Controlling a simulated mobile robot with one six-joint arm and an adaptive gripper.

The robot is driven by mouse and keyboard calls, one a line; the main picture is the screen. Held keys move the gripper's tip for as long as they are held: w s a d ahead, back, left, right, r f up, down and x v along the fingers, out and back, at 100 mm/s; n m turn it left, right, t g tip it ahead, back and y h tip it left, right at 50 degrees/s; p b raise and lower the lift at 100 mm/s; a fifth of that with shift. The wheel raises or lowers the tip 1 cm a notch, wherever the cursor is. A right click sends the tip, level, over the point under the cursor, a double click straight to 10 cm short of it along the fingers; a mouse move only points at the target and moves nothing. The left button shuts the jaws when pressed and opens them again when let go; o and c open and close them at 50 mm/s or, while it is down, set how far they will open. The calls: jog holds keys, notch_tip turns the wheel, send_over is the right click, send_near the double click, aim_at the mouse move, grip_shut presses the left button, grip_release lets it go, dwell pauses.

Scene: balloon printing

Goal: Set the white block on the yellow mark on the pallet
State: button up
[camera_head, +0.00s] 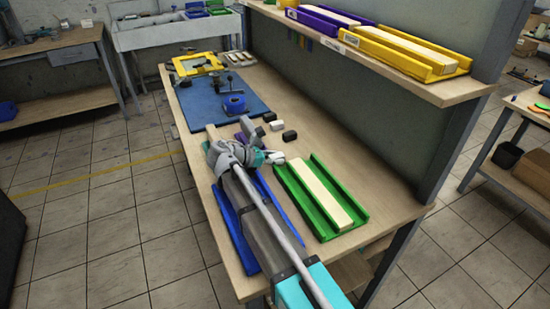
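A small white block (277,125) lies on the workbench between two black blocks (270,116) (290,135). My gripper (264,151) is over the bench just in front of these blocks, left of the green tray. A pale piece shows at its tip; I cannot tell whether it is a finger or a held block. The finger gap is too small to make out. A yellow frame (185,68) lies at the far end of the bench, by the blue board (205,97). I cannot make out a separate yellow mark or say which surface is the pallet.
A green tray (359,214) holding a long pale bar is right of my arm. A blue tray (227,223) lies partly under my arm. A shelf (440,95) with purple and yellow trays overhangs the right side.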

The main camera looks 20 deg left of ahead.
jog(key=shift+r, duration=0.15)
dwell(0.3)
jog(key=shift+s+r, duration=0.1)
jog(key=shift+r, duration=0.05)
jog(key=shift+s+a+r+p, duration=0.15)
jog(key=shift+s+a+p, duration=0.15)
jog(key=shift+p, duration=0.15)
jog(key=p+v, duration=0.4)
jog(key=v, duration=0.6)
jog(key=shift+s+a, duration=0.25)
jog(key=shift+s, duration=0.15)
